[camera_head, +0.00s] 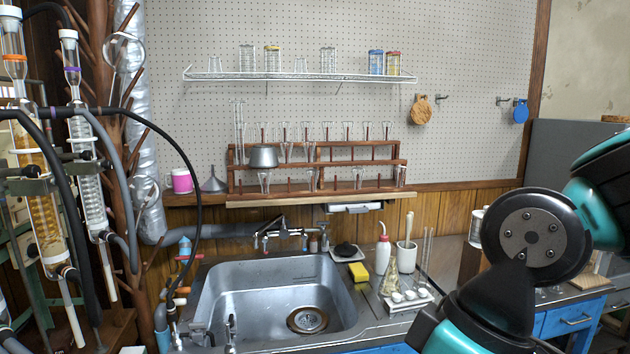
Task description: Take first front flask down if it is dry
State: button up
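A wooden rack (318,198) stands on the ledge behind the sink. Small clear glass flasks sit on it in an upper and a lower row, some of them over upright pegs. In the lower, front row, the leftmost flask (264,181) stands below a grey metal cup (263,157). Another front flask (311,179) is right of it, and more glassware (358,178) stands farther right. The glass is too small and clear to tell whether any is wet or dry. My arm shows at the right, but my gripper is out of view.
A steel sink (235,295) with taps lies before the rack. A yellow sponge (358,271), a white squeeze bottle (383,255) and a conical flask (391,275) stand right of it. Glass condensers (88,165) with hoses crowd the left. A wire shelf (300,77) hangs above.

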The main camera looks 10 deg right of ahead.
aim_at(312, 175)
jog(key=u, duration=0.1)
jog(key=k, duration=0.45)
jog(key=z, duration=0.85)
jog(key=i, duration=1.6)
jog(key=u, duration=1)
jog(key=i, duration=0.6)
jog(key=u, duration=0.5)
